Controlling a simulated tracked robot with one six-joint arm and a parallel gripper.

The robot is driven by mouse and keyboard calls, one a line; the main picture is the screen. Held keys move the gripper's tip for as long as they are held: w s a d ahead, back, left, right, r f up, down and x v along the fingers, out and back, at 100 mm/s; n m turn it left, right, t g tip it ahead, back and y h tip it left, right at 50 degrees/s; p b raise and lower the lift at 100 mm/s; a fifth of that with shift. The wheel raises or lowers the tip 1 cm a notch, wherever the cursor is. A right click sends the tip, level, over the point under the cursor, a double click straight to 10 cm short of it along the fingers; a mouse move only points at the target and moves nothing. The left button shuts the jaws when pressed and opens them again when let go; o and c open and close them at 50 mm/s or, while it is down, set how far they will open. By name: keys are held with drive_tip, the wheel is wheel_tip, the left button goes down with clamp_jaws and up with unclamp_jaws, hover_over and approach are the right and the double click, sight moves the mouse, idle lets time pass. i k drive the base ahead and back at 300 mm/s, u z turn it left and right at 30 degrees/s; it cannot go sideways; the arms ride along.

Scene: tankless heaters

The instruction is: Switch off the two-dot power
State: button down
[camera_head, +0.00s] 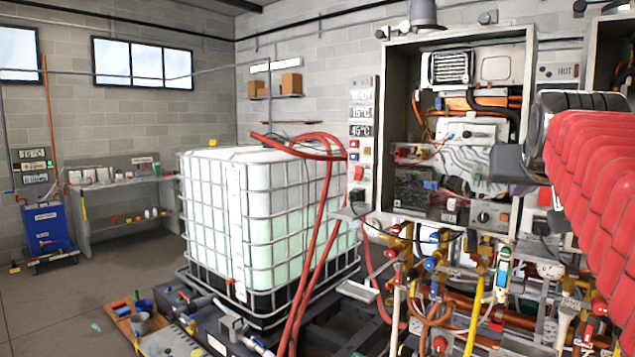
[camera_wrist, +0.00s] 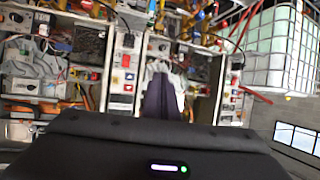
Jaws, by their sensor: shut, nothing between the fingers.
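A heater control panel (camera_head: 361,140) stands at the left edge of the open heater cabinet, with small displays above red, white, blue and black controls. In the wrist view, which is upside down, one narrow control panel (camera_wrist: 124,72) has red controls and a second panel (camera_wrist: 231,85) stands to its right. Dot marks are too small to read, so I cannot tell which is the two-dot power. My gripper (camera_wrist: 165,82) is shut and empty, its dark fingers between the two panels. In the head view its dark end (camera_head: 508,165) is in front of the open cabinet, right of the control panel, apparently touching nothing.
Valves and pipes (camera_head: 430,262) crowd below the cabinet. Red hoses (camera_head: 318,225) run from the white caged tank (camera_head: 265,225) left of it. A second cabinet (camera_head: 606,55) is partly hidden behind my red-sleeved arm. The floor (camera_head: 60,310) is open at the left.

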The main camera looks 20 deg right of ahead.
sight(545, 194)
drive_tip(key=z, duration=0.2)
drive_tip(key=i, duration=1.2)
drive_tip(key=z, duration=0.7)
